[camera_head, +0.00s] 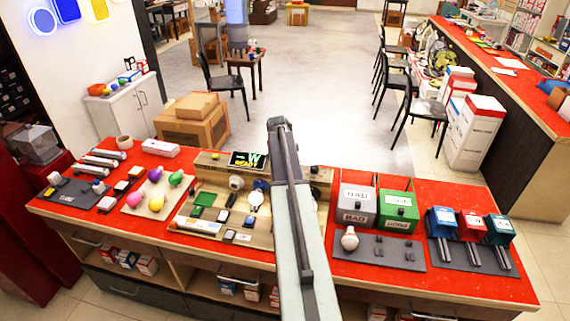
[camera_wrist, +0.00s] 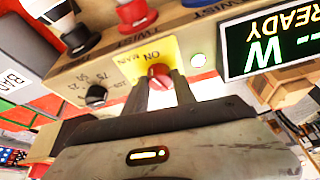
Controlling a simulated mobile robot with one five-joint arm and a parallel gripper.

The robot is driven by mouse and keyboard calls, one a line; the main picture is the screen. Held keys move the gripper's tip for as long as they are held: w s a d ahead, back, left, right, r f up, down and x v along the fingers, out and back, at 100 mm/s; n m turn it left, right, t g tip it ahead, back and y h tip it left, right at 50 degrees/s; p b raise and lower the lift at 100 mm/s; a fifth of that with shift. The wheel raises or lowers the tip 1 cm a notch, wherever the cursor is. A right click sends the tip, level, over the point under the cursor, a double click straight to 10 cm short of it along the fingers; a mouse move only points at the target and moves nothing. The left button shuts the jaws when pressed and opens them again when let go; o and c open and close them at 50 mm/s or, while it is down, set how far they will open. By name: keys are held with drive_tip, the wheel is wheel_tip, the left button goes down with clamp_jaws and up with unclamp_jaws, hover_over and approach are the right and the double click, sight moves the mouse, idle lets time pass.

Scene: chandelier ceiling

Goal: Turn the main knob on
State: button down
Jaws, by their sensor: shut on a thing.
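The main knob (camera_wrist: 160,75) is red and sits on a yellow plate (camera_wrist: 146,52) marked "ON" and "MAIN" in the wrist view. My gripper (camera_wrist: 159,82) is shut on this knob, one grey finger on each side, partly covering it. Which way the knob points is hard to tell. In the head view my arm reaches over the console (camera_head: 212,160), and the main knob and fingertips cannot be made out there.
A black dial (camera_wrist: 96,95) with numbers is on the other side. A grey "BAD" box (camera_head: 356,204) and a green box (camera_head: 398,207) stand right of my arm on the red counter.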

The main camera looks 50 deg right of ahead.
drive_tip(key=shift+d+m+g+h, duration=0.15)
drive_tip(key=shift+m+g+h, duration=0.25)
drive_tip(key=shift+m, duration=1.1)
drive_tip(key=shift+s, duration=0.1)
drive_tip(key=c, duration=1)
unclamp_jaws()
drive_tip(key=shift+r, duration=0.1)
drive_tip(key=p+v, duration=0.7)
drive_tip(key=shift+r, duration=0.35)
